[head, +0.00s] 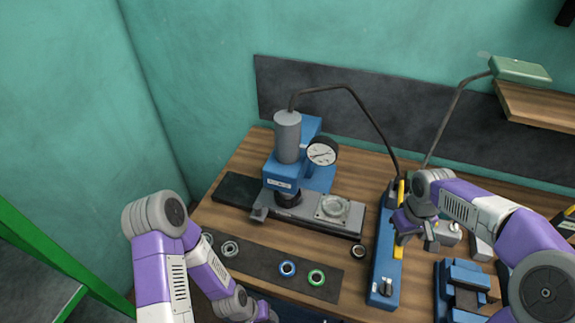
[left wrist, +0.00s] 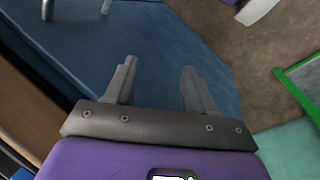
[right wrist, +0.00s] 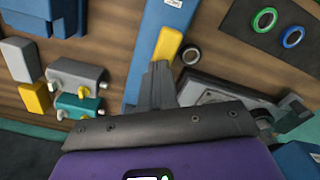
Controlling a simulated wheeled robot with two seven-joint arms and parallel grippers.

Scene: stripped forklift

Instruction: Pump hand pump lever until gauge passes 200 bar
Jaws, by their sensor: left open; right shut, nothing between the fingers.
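The blue hand pump (head: 383,282) lies along the bench, right of the press. Its yellow lever (head: 398,252) runs along the pump and is partly hidden by my right gripper (head: 428,242). In the right wrist view the shut, empty fingers (right wrist: 160,70) are at the yellow lever (right wrist: 169,43), overlapping it; I cannot tell whether they touch. The round white gauge (head: 322,152) is on the blue press (head: 318,178); its reading is too small to tell. My left gripper (left wrist: 157,75) is open and empty, low by the bench's front edge, over a blue surface.
A dark hose (head: 350,92) arches from the press cylinder to the pump. Rings, including a blue one (head: 287,268) and a green one (head: 317,277), lie on a dark mat (head: 258,262). A blue vise (head: 462,283) stands right of the pump. A green lamp (head: 520,70) hangs above.

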